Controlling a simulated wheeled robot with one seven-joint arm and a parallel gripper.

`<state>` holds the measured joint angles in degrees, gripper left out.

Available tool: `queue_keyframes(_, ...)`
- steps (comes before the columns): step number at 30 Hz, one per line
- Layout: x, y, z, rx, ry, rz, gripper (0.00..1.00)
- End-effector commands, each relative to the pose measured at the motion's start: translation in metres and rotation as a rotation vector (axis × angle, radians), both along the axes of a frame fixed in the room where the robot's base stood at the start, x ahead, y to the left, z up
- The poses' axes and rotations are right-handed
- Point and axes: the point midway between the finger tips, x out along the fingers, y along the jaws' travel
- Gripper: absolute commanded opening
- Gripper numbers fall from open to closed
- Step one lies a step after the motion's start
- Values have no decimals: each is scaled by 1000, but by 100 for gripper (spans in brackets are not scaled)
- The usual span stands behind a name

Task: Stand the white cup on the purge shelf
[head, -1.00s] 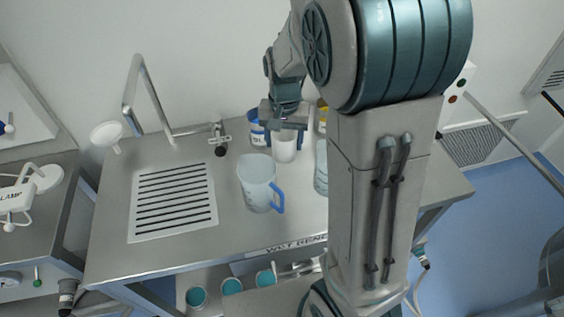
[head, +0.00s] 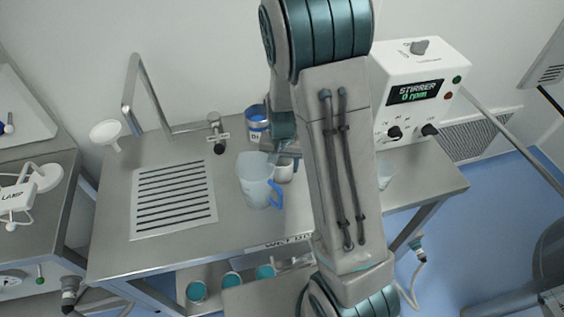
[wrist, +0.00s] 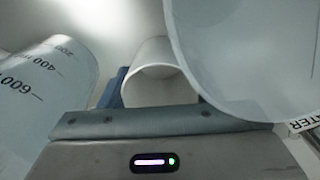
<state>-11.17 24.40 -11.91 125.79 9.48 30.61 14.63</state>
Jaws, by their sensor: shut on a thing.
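The white cup (head: 284,172) is in my gripper (head: 284,153), just right of the graduated jug in the head view; my arm partly hides it. In the wrist view the cup (wrist: 158,78) shows its round rim and pale inside beyond my gripper (wrist: 155,122), which is shut on it. I cannot tell whether the cup's base touches the bench. No shelf in view carries a readable purge label, so I cannot tell which one it is.
The blue-handled jug (head: 256,180) stands close left of the cup. A blue-and-white tin (head: 257,125) is behind. A stirrer (head: 415,95) stands at the right of the steel bench (head: 115,235). A slotted drain (head: 173,197) and tap (head: 150,90) are left. Teal-filled cups (head: 232,279) sit below.

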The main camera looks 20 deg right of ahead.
Motion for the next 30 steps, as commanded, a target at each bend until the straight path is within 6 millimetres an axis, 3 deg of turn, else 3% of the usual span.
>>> queue_keyframes(5,0,0,-5,0,0,0,37)
queue_keyframes(6,0,0,-3,0,0,0,70)
queue_keyframes(8,0,0,-3,0,0,0,80)
queue_keyframes(20,0,0,3,1,-1,1,80)
queue_keyframes(30,1,0,59,1,-6,2,80)
